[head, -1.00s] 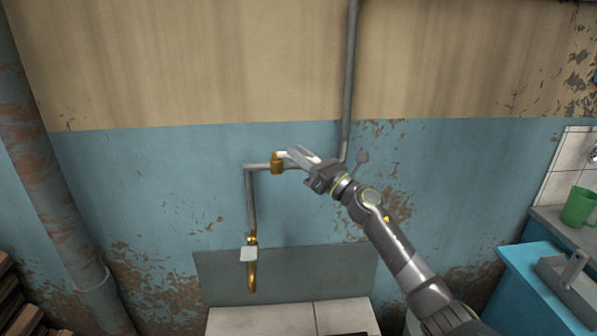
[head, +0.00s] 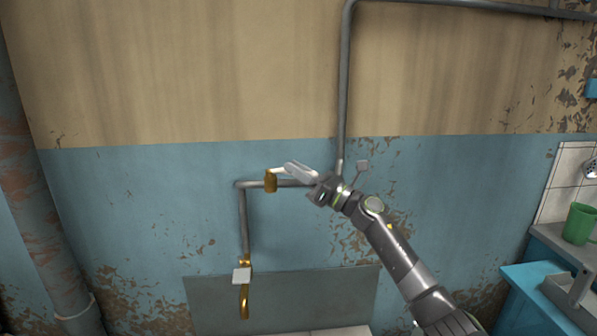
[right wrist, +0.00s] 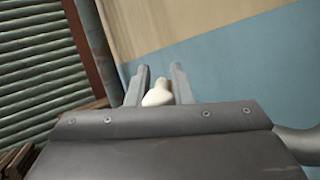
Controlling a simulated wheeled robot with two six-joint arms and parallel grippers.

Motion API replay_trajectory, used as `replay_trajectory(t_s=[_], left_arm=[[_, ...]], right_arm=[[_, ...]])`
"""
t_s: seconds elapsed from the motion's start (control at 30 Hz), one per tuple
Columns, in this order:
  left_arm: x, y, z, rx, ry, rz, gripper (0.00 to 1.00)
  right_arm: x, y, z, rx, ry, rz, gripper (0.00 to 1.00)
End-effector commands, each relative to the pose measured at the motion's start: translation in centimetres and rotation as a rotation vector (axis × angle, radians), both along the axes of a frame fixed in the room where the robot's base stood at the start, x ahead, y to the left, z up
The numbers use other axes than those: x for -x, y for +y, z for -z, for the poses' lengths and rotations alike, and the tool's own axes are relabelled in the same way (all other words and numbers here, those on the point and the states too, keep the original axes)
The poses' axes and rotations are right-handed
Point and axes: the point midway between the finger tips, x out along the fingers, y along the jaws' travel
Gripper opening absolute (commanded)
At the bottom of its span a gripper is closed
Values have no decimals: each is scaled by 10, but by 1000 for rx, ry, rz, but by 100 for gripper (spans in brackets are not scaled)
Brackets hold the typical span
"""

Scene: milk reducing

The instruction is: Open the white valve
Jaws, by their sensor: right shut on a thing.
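The valve is a brass body (head: 271,182) on a grey pipe against the blue wall, with a white handle (head: 279,170) at its top pointing right. My right gripper (head: 291,168) comes from the lower right and is shut on the outer end of that handle. In the right wrist view, the rounded white handle (right wrist: 158,94) sits between the two grey fingers (right wrist: 158,84). The wrist housing hides what lies below the fingers. My left gripper is not in view.
The grey pipe (head: 243,222) bends down to a brass tap (head: 244,300) with a white top. A thick vertical pipe (head: 38,190) stands at the left. A green mug (head: 579,223) is on the counter at the right. The wall left of the valve is clear.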

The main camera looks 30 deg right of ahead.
Motion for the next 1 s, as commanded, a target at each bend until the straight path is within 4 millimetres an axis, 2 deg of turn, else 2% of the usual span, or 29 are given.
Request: replay_trajectory(t_s=[0.03, 0.13, 0.4, 0.53, 1.0], left_arm=[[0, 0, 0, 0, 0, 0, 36], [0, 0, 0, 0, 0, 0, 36], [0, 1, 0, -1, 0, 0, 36], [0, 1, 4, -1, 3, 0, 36], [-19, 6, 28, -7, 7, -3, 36]], right_arm=[[0, 0, 1, 1, 1, 0, 24], [0, 0, 1, 1, 1, 0, 35], [0, 0, 1, 1, 0, 1, 35], [7, -6, 6, 2, 0, 2, 35], [77, -57, 45, 5, 3, 2, 35]])
